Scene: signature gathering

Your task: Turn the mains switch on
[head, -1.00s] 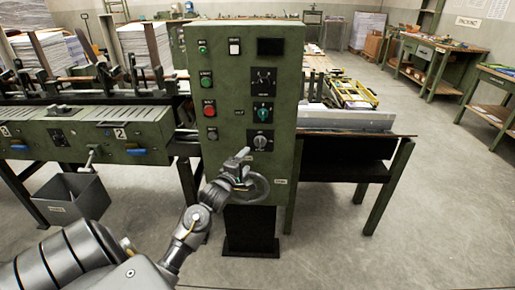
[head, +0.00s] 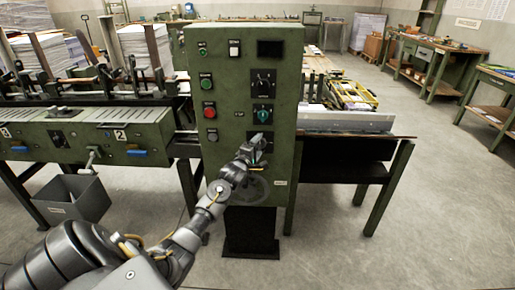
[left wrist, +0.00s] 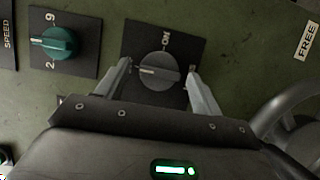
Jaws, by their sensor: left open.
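The mains switch (left wrist: 153,70) is a grey rotary knob on a black square plate in the left wrist view. An "ON" label stands on the plate beside it, and the knob's pale pointer line does not point at that label. My left gripper (left wrist: 160,82) is open, with one finger on each side of the knob. I cannot tell whether the fingers touch it. In the head view my left gripper (head: 259,142) is in front of the lowest plate of the green control cabinet (head: 285,110) and mostly hides the knob. My right gripper is not in view.
A teal speed knob (left wrist: 60,43) sits beside the switch plate. A grey handwheel (left wrist: 290,115) is close to the gripper's right side. Red and green buttons (head: 209,110) line the cabinet's left part. Open floor (head: 340,230) lies to the right.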

